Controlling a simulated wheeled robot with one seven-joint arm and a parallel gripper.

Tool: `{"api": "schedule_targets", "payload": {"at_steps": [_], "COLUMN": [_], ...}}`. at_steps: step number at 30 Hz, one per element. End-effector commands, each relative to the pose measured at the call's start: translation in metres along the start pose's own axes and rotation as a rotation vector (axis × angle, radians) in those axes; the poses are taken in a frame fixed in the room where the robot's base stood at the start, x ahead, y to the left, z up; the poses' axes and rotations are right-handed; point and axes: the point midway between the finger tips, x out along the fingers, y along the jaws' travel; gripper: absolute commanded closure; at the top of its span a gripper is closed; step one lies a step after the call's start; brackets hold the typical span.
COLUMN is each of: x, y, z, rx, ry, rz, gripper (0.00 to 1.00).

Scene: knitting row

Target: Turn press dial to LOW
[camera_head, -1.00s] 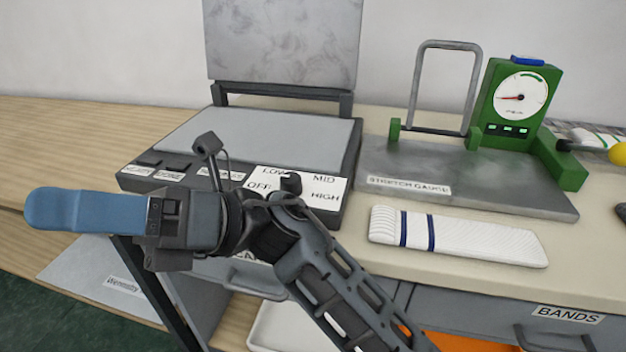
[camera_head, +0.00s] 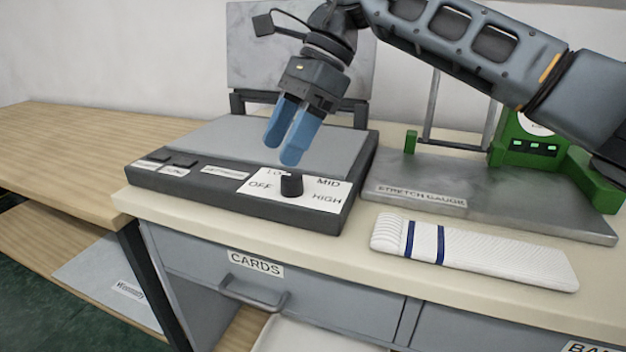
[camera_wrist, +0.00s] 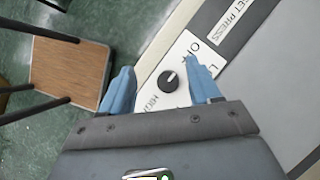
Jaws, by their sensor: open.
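The press dial (camera_head: 291,185) is a small black knob on a white plate (camera_head: 325,204) at the right front of the dark press (camera_head: 215,195). The plate reads OFF, LOW, MID and HIGH; LOW is partly hidden behind my gripper. My gripper (camera_head: 280,152) is open and empty, pointing down above and slightly behind the dial. In the wrist view, the dial (camera_wrist: 168,81) shows between the two blue fingers, apart from them. A small light mark shows on its top, but I cannot tell surely which label it faces.
The press lid (camera_head: 250,45) stands raised at the back. The stretch gauge (camera_head: 480,190) is to the right, partly hidden by my arm. A white knitted band with blue stripes (camera_head: 480,255) lies in front of it. The counter's front edge and CARDS drawer (camera_head: 255,300) are below.

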Motion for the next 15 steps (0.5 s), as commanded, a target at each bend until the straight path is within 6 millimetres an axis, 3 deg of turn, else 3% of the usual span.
{"api": "schedule_targets", "payload": {"at_steps": [3, 7, 15], "x": [-0.020, -0.027, 0.006], "y": [-0.005, -0.007, -0.007], "z": [-0.017, -0.024, -0.029], "rx": [-0.001, -0.001, 0.000], "ry": [0.102, 0.143, 0.143], "rz": [-0.018, -0.023, -0.021], "gripper": [0.38, 0.38, 0.38]}}
